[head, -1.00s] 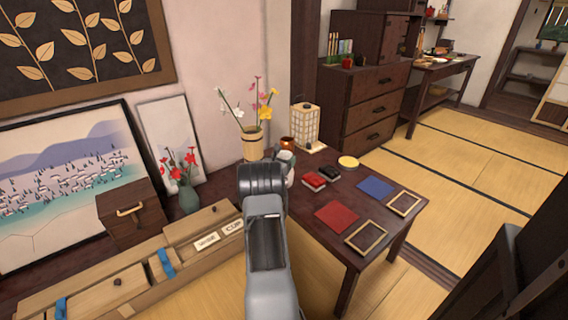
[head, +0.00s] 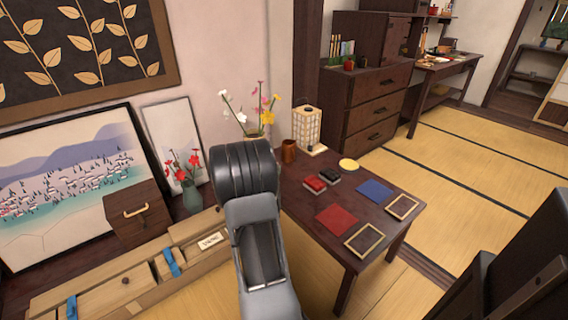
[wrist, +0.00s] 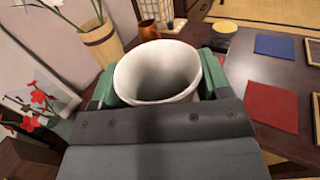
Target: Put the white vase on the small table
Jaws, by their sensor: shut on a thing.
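The white vase (wrist: 155,75) shows in the wrist view, its wide open mouth facing the camera and its inside empty. My gripper (wrist: 157,84) is shut on it, with a green-sided finger on either side. The vase's lower part is hidden. In the head view my arm hides both the vase and the fingertips. A small dark wooden table (head: 345,196) stands right of my arm in the head view. It also shows at the right of the wrist view (wrist: 245,72). I cannot tell how high the vase is above any surface.
The table bears a red mat (head: 337,218), blue mat (head: 375,190), framed square (head: 364,239), red-and-black boxes (head: 315,183), yellow disc (head: 348,164), copper cup (head: 289,151) and lantern (head: 308,130). A wooden flower vase (wrist: 103,45) stands close to my gripper.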

